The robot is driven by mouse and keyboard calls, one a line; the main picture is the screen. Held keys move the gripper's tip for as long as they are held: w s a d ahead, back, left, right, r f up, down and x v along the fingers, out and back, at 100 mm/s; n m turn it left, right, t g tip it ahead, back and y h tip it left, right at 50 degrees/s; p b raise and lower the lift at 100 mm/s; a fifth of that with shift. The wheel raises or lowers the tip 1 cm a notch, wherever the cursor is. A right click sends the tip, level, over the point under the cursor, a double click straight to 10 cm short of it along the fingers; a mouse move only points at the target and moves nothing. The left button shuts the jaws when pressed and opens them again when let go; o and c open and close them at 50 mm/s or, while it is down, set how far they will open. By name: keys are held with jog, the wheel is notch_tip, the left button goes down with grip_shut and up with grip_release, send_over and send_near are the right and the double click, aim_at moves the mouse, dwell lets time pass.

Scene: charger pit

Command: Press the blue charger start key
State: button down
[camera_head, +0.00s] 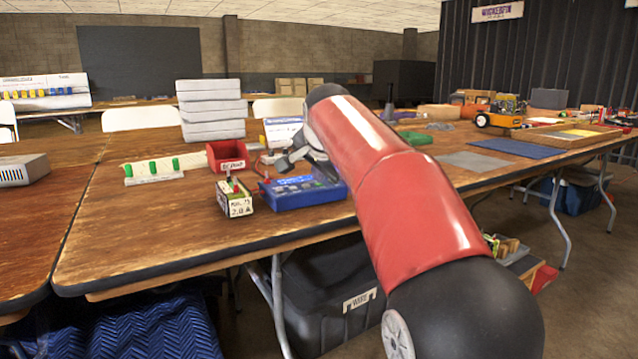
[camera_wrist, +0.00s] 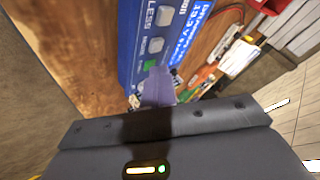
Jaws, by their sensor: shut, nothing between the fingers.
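The blue charger (camera_head: 300,193) lies on the wooden table near its front edge, partly hidden behind my arm. In the wrist view its blue face (camera_wrist: 186,22) shows a grey key (camera_wrist: 165,15) beside the word LESS and another grey key (camera_wrist: 156,44). A small green patch (camera_wrist: 148,64) shows just past my fingertips, mostly covered, and I cannot tell whether it is the start key. My gripper (camera_wrist: 157,78) is shut and empty, with its tips at the charger's face. It also shows over the charger in the head view (camera_head: 290,160). I cannot tell whether it touches.
A small battery pack (camera_head: 234,198) with a white label stands left of the charger. A red bin (camera_head: 228,155) and a stack of white boxes (camera_head: 211,110) are behind. A strip with green pieces (camera_head: 153,170) lies left. The table's front left is clear.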

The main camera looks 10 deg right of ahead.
aim_at(319, 187)
jog(key=shift+r+p, duration=0.7)
notch_tip(319, 187, up, 5)
jog(key=p, duration=0.5)
jog(key=shift+r, duration=0.1)
jog(key=s+f+n+g+p, duration=0.1)
jog(key=s+f+n, duration=0.2)
jog(key=s, duration=0.9)
jog(key=s+f+n+g+p, duration=0.1)
jog(key=s+f+n, duration=0.2)
jog(key=s+f, duration=0.7)
jog(key=s+f+n+g+y+p, duration=0.1)
jog(key=s+f+n, duration=0.3)
jog(key=s, duration=1)
notch_tip(319, 187, down, 3)
jog(key=shift+s+f+g, duration=0.1)
jog(key=shift+s+g, duration=0.2)
jog(key=shift+s, duration=0.05)
